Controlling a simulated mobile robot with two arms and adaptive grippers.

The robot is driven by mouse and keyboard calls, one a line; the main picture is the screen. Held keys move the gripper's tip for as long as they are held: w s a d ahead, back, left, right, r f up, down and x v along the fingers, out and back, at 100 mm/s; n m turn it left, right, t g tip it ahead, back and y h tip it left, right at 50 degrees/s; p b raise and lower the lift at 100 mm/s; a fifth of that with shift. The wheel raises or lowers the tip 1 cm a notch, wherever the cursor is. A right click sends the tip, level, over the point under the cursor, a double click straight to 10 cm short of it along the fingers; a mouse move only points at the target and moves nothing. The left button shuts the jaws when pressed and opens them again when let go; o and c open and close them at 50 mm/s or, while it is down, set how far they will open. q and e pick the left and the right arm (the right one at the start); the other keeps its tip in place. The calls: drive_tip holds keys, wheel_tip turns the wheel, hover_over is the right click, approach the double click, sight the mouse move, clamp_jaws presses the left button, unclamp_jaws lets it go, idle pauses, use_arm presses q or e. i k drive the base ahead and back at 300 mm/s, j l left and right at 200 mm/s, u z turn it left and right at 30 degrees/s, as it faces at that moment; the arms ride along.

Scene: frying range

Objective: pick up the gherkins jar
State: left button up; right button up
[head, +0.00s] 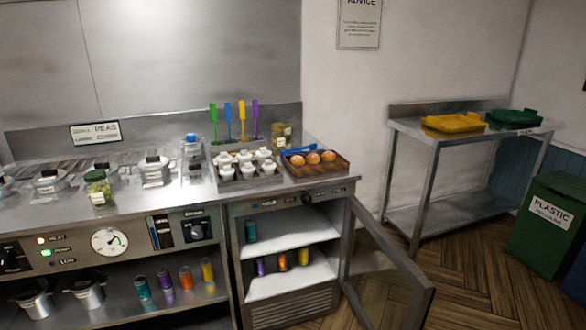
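A glass jar with a green lid, green contents and a pale label (97,189) stands upright near the front edge of the steel counter at the left. A second jar with yellowish-green contents (281,136) stands at the back right of the counter, behind the wooden tray. The labels are too small to read, so I cannot tell for sure which is the gherkins jar. Neither of my grippers is in view, and nothing touches either jar.
Lidded steel pots (155,172) sit behind the green-lidded jar. A rack of white cups (246,171) and a wooden tray with brown round items (316,165) are to the right. The cabinet door (385,265) stands open into the floor space. A side table (425,131) stands right.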

sight(101, 195)
drive_tip(key=u, duration=0.85)
